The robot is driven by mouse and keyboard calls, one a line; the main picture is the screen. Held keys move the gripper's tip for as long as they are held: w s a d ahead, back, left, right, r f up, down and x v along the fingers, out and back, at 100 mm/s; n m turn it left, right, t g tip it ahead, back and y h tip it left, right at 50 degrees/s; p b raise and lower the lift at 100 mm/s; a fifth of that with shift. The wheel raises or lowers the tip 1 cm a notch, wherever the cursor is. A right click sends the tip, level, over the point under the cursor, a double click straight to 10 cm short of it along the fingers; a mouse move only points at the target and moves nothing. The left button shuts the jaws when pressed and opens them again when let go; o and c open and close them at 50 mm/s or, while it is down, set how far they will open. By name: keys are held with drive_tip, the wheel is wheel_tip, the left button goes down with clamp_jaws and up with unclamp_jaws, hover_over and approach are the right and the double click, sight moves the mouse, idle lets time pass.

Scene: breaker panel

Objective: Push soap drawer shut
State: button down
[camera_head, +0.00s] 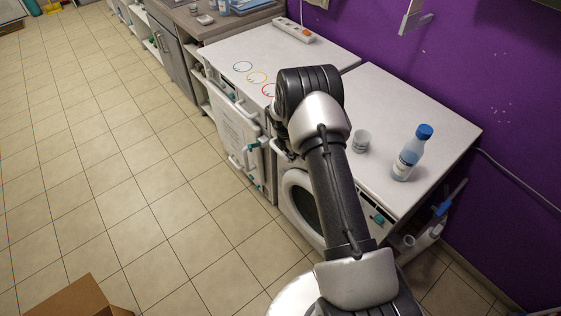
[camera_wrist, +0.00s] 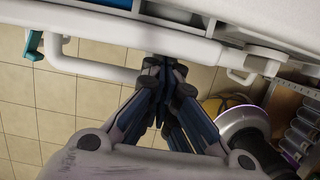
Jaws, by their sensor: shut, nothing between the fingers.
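In the head view, a white washing machine (camera_head: 395,110) with a round door (camera_head: 297,190) stands under my arm. A small teal piece (camera_head: 377,218) shows on its upper front, right of my arm. I cannot tell for certain which part is the soap drawer; my arm covers part of the front. In the wrist view my gripper (camera_wrist: 166,64) is shut and empty, with its fingertips at a white front edge (camera_wrist: 110,32). I cannot tell whether they touch it. A teal handle piece (camera_wrist: 33,44) is at the left there. My gripper is hidden in the head view.
A cup (camera_head: 361,141) and a blue-capped bottle (camera_head: 408,153) stand on the washing machine. A second white appliance (camera_head: 240,135) with coloured rings on top stands at its left. A cardboard box (camera_head: 88,298) is on the floor. The tiled floor (camera_head: 150,200) at the left is mostly clear.

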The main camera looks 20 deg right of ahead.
drive_tip(key=shift+w+d, duration=0.25)
drive_tip(key=shift+d, duration=0.55)
drive_tip(key=shift+w+d, duration=0.25)
drive_tip(key=shift+d, duration=0.55)
drive_tip(key=shift+a, duration=0.25)
drive_tip(key=s+a+r+p, duration=0.2)
drive_tip(key=a+r, duration=0.4)
drive_tip(key=r, duration=0.3)
drive_tip(key=shift+r+p, duration=0.35)
drive_tip(key=shift+p, duration=0.1)
drive_tip(key=shift+r, duration=0.1)
